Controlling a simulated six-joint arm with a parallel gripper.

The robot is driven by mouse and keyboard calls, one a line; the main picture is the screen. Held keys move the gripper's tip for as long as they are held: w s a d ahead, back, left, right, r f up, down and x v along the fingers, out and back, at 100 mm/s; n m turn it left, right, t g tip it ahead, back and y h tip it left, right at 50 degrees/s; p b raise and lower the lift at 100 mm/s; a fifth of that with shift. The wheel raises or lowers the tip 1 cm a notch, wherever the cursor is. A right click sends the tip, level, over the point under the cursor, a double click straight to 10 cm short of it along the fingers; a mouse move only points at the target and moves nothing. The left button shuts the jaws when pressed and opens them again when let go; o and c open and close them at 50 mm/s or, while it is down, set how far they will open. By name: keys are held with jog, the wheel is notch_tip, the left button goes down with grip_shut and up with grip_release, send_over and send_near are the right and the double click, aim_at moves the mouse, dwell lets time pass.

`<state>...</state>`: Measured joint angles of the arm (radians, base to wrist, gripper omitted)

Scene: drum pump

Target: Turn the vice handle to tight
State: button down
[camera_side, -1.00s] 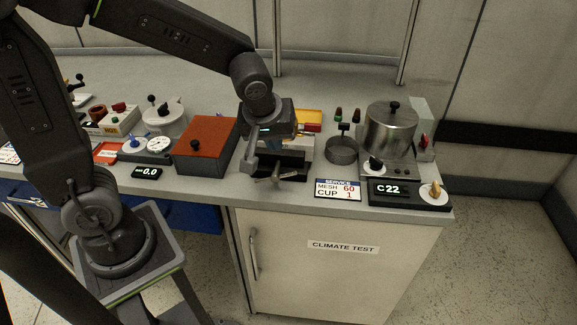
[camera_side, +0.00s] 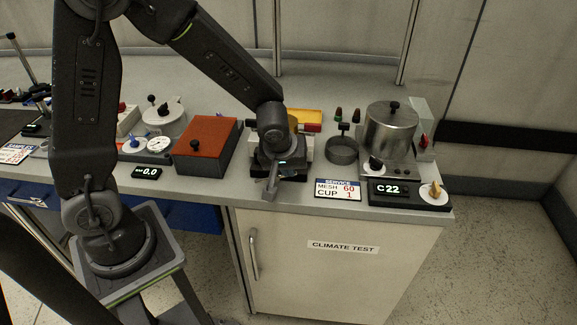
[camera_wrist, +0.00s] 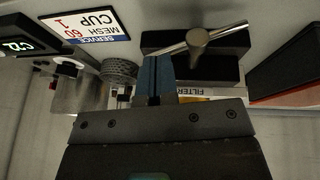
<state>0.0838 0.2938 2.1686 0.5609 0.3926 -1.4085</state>
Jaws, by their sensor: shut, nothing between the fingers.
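The vice is a dark block near the front edge of the bench, partly hidden by my wrist in the side view. In the wrist view the dark vice body (camera_wrist: 225,62) shows with its metal handle (camera_wrist: 198,38), a round screw end with a thin slanted bar through it. In the wrist view my shut gripper fingers (camera_wrist: 155,62) are just left of the screw end; contact with the bar is unclear.
A red-topped box (camera_side: 207,138) stands left of the vice. A service sign (camera_side: 338,188) reading mesh 60, cup 1 lies to the right. A round sieve (camera_side: 342,150), a steel pot (camera_side: 390,128) and a C22 display unit (camera_side: 405,190) stand further right.

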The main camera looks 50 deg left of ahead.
jog(key=shift+w+d+f+g+y, duration=0.2)
jog(key=shift+g+y, duration=0.2)
jog(key=shift+y, duration=0.1)
jog(key=f+g+y, duration=0.1)
jog(key=w+d+m+g+y, duration=0.1)
jog(key=shift+f+g+y, duration=0.3)
jog(key=shift+f, duration=0.05)
jog(key=f+g+y, duration=0.1)
jog(key=y, duration=0.1)
jog(key=f+m+g+y, duration=0.1)
jog(key=g, duration=0.1)
jog(key=shift+w+d+f+y, duration=0.15)
jog(key=shift+d+f+y, duration=0.1)
jog(key=shift+y, duration=0.15)
jog(key=shift+a+f, duration=0.1)
jog(key=shift+f, duration=0.2)
dwell(0.6)
